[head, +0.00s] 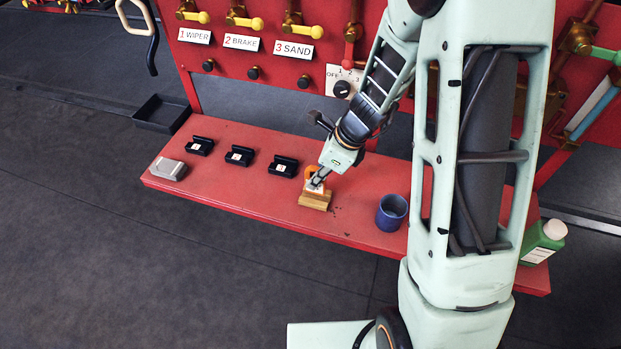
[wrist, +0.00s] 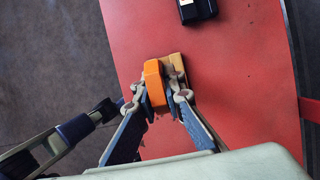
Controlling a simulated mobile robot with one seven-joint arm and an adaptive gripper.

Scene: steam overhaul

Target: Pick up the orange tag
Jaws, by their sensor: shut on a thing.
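The orange tag (head: 311,171) is at a small wooden block (head: 315,202) on the red shelf. In the wrist view the tag (wrist: 153,82) shows its orange edge between my fingertips, with the wooden block (wrist: 177,62) just beyond and to its right. My gripper (head: 319,180) reaches down from above and is shut on the tag. In the wrist view its fingers (wrist: 161,97) lie either side of the tag. My fingers partly cover the tag, and I cannot tell whether it still touches the block.
Three black holders (head: 241,156) and a grey block (head: 168,169) sit left on the shelf (head: 240,190). Numbered valves and a knob (head: 342,89) are on the red panel behind.

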